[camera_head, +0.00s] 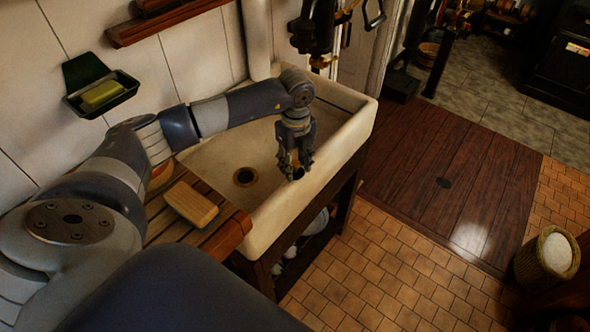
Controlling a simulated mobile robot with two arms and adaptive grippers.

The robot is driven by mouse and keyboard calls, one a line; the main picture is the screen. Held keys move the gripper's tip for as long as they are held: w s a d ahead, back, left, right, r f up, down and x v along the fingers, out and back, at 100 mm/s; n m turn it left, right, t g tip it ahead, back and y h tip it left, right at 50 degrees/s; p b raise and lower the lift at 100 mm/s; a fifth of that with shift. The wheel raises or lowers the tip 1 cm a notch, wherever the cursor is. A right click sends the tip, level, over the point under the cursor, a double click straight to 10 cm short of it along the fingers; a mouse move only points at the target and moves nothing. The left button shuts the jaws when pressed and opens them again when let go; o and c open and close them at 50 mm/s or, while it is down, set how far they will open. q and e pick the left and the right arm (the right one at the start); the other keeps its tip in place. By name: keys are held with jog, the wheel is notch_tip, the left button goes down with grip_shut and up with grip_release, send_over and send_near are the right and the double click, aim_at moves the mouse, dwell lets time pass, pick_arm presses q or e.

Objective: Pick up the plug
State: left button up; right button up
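My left gripper (297,168) points down over the right part of the pale sink (222,148). Its fingers look apart. A small dark thing with a reddish-brown patch (298,173) shows between and just behind the fingertips; it may be the plug, but it is partly hidden. I cannot tell whether the fingers touch it. The round drain hole (244,176) with a brassy ring lies in the basin, left of the gripper. My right gripper is not in view.
A slatted wooden board (218,233) with a pale block (191,203) adjoins the sink's near left side. A dark tap or pump (318,35) stands at the back. A green soap dish (108,101) hangs on the wall. The tiled floor on the right is mostly clear.

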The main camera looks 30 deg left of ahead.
pick_arm(q)
grip_shut()
jog(key=shift+r, duration=0.1)
